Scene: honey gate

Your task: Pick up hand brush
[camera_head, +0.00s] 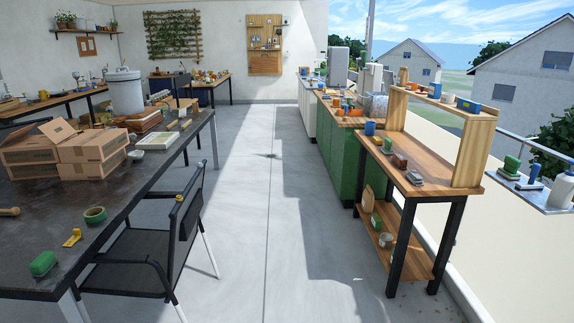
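I cannot tell for sure which item is the hand brush. A small blue item with a handle-like shape (533,176) lies on the grey ledge at the far right, beside a green block-like item (511,166). A dark brown block (399,161) lies on the wooden workbench. A rounded green item (43,263) lies on the dark table at the lower left, near a yellow item (73,237). All are too small to identify with certainty. Neither of my grippers is in view.
The dark table (30,234) holds cardboard boxes (93,158) and a green tape roll (95,214). A black chair (130,268) stands beside it. The wooden workbench (440,184) and green cabinets (338,150) line the right. The grey floor (250,215) between is clear.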

